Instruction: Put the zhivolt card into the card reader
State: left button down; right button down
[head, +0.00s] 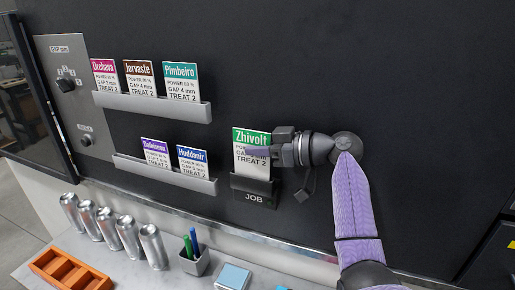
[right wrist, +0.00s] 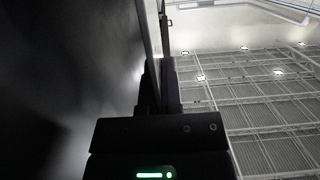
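The zhivolt card (head: 251,137), white with a green header, is upright at the card reader (head: 254,190), a dark holder marked JOB on the black panel. The card's lower edge meets the reader's top lip; how deep it sits is hidden. My right gripper (head: 259,152) comes in from the right, with one purple finger across the card's front. In the right wrist view the fingers (right wrist: 160,85) are close together with the card's thin pale edge (right wrist: 155,35) between them, so it is shut on the card. My left gripper is out of view.
Two grey racks hold other cards: Orchava (head: 105,76), Jorvaste (head: 140,78), Pimbeiro (head: 181,80) above, Dalheinne (head: 156,153) and Huddanir (head: 193,160) below. Several silver cans (head: 128,236), a pen cup (head: 194,261) and an orange tray (head: 65,272) stand on the ledge below.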

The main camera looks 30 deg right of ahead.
jog(key=shift+f+b, duration=1.25)
jog(key=shift+f, duration=0.15)
jog(key=c, duration=0.7)
grip_release()
jog(key=shift+c, duration=0.2)
jog(key=b+v, duration=0.2)
jog(key=v, duration=0.8)
